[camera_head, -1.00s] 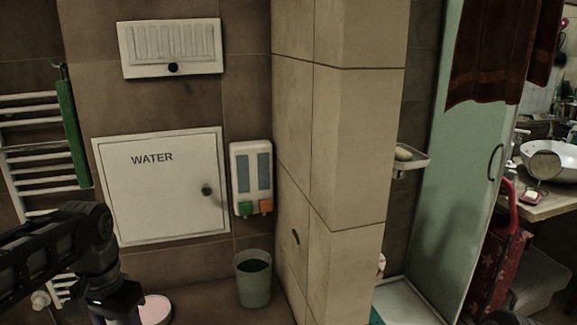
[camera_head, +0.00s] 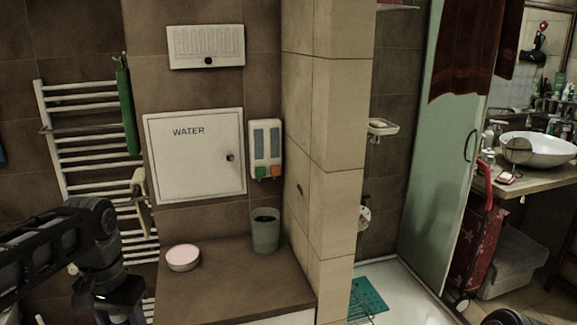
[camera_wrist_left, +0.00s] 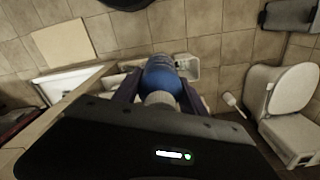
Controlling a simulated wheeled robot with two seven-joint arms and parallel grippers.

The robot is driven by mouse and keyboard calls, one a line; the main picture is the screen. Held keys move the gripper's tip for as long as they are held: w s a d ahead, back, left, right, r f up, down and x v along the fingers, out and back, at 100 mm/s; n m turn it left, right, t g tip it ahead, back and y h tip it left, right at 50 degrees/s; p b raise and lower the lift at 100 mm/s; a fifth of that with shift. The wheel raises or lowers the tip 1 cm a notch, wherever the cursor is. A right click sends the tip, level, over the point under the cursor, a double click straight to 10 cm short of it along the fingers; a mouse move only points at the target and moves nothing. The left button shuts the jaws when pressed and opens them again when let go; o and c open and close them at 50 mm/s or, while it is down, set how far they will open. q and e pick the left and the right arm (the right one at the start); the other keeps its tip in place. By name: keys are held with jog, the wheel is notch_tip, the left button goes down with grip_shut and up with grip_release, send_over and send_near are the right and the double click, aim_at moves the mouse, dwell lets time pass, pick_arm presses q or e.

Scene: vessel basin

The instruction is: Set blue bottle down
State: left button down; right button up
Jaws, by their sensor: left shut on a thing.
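The blue bottle (camera_wrist_left: 160,76) shows in the left wrist view between the two fingers of my left gripper (camera_wrist_left: 160,92). The gripper is shut on it, with the white neck of the bottle toward the camera. In the head view my left gripper (camera_head: 112,308) hangs at the lower left, cut by the bottom edge, left of the brown ledge. The bottle cannot be made out in the head view. My right gripper is not in view.
The brown ledge (camera_head: 215,285) carries a round pink-topped container (camera_head: 183,257) and a grey-green cup (camera_head: 265,230); its front is bare. A towel radiator (camera_head: 85,150) is behind my left arm. A tiled pillar (camera_head: 335,150) stands right of the ledge.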

pick_arm(q)
jog(key=w+d+f, duration=1)
jog(key=d+f, duration=0.2)
jog(key=f, duration=0.1)
jog(key=shift+w+d+f+n, duration=0.25)
jog(key=shift+w+f+n, duration=0.05)
jog(key=shift+w, duration=0.1)
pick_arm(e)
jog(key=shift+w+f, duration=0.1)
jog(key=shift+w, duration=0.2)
